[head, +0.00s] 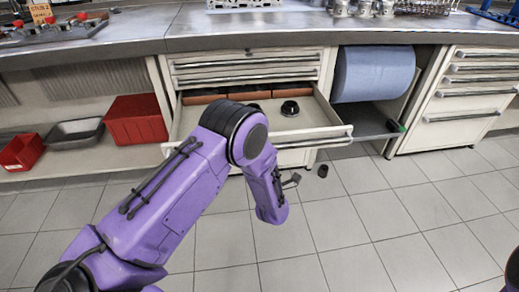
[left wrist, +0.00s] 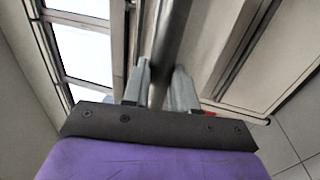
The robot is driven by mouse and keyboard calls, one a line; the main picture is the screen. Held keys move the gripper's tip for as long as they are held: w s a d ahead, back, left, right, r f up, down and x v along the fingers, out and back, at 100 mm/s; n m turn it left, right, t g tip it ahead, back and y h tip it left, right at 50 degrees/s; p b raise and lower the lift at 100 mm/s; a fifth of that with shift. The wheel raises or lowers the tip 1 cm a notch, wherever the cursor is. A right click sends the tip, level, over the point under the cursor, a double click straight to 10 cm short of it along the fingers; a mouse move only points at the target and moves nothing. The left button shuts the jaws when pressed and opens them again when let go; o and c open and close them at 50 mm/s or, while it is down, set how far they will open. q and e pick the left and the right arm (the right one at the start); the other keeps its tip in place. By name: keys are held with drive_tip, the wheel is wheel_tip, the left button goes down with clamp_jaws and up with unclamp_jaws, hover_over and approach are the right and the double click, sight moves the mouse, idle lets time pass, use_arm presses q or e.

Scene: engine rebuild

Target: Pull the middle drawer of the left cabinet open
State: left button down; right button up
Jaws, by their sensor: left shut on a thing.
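The left cabinet (head: 323,69) stands under the worktop in the head view. One of its drawers (head: 318,117) is pulled well out, below shut shallow drawers. It holds reddish-brown boxes (head: 248,91) at its back and a black round part (head: 290,108). My purple left arm crosses in front and hides the drawer's left part. In the left wrist view my left gripper (left wrist: 161,90) has its two fingers on either side of a dark bar handle (left wrist: 173,45) and is shut on it. My right gripper is not in view.
Red bins (head: 136,120) and a grey tray (head: 75,132) sit on the low shelf at left. A blue roll (head: 374,73) hangs right of the cabinet. Another drawer cabinet (head: 460,95) stands at right. The tiled floor (head: 350,225) in front is mostly clear.

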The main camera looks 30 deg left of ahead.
use_arm(q)
drive_tip(key=shift+s, duration=0.2)
drive_tip(key=shift+d, duration=0.1)
drive_tip(key=c, duration=0.9)
unclamp_jaws()
drive_tip(key=shift+d, duration=0.1)
drive_tip(key=v, duration=1)
drive_tip(key=shift+s+d+f, duration=0.1)
drive_tip(key=shift+d+f, duration=0.05)
